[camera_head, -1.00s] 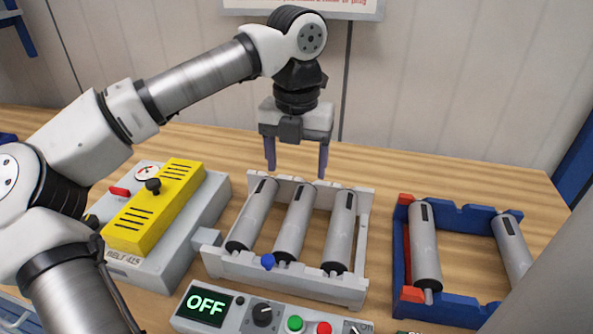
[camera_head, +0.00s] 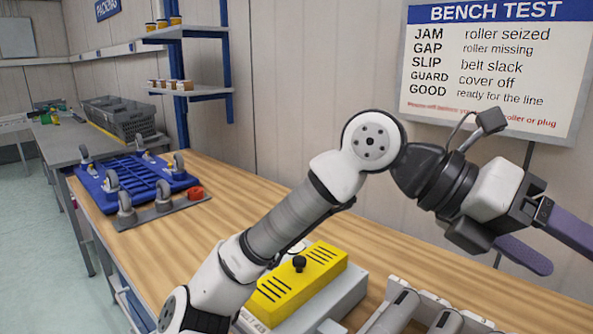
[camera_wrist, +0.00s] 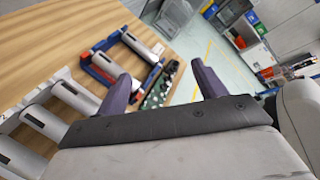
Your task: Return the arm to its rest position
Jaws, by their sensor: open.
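My arm is raised over the wooden bench (camera_head: 215,215) in the head view, bent at the elbow. My gripper (camera_head: 560,240) points to the right and slightly down, at the right edge of the head view. Its two purple-grey fingers are spread with nothing between them. In the wrist view my gripper (camera_wrist: 165,85) also shows both fingers apart and empty, with the bench and floor beyond them.
The grey roller frame (camera_head: 440,315) and yellow-topped tester (camera_head: 300,285) are below the arm. The blue roller frame (camera_wrist: 100,67) shows in the wrist view. A blue caster base (camera_head: 130,180) lies on the bench's left. The BENCH TEST sign (camera_head: 490,65) hangs behind the gripper.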

